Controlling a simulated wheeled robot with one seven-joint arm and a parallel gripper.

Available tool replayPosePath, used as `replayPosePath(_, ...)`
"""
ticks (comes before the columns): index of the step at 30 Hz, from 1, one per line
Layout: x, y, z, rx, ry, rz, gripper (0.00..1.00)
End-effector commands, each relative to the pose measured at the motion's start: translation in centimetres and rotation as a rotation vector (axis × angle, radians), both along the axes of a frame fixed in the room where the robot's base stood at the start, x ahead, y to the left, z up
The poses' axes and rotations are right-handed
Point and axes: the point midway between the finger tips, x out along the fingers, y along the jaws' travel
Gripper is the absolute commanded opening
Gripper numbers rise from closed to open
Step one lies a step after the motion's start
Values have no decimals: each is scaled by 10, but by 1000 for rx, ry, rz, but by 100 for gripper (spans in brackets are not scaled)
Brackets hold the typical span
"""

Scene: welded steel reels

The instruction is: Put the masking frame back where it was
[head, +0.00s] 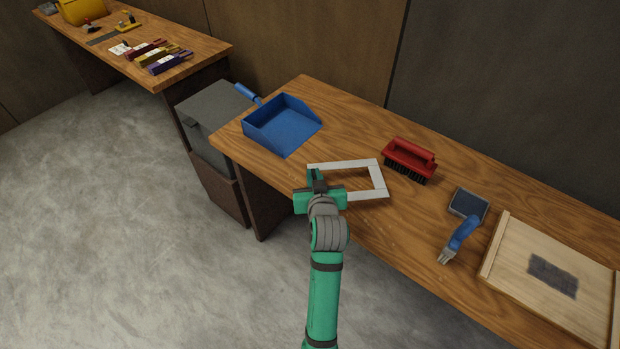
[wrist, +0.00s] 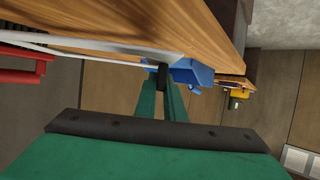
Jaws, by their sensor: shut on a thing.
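The masking frame (head: 376,177) is a flat, pale rectangular frame with an open middle. It is over the wooden workbench, between the blue dustpan and the red brush. My gripper (head: 318,180) is shut on its left side. In the wrist view the frame (wrist: 120,50) shows nearly edge-on as a thin pale strip, running left from my fingertips (wrist: 163,76). Its left part in the head view is partly hidden by my gripper. I cannot tell whether the frame touches the bench top or hangs just above it.
A blue dustpan (head: 283,126) lies behind my gripper. A red brush (head: 409,160), a dark pad (head: 468,205), a blue-handled tool (head: 460,240) and a wooden board (head: 508,268) lie to the right. A grey bin (head: 212,121) stands left of the bench.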

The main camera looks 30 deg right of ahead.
Motion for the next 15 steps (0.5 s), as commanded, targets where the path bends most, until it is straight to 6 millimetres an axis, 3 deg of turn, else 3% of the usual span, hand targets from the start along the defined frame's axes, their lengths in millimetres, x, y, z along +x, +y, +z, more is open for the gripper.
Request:
replayPosePath(10, 4, -3, -36, 0, 2, 1, 0)
replayPosePath(15, 4, -3, -42, -1, -1, 2, 0)
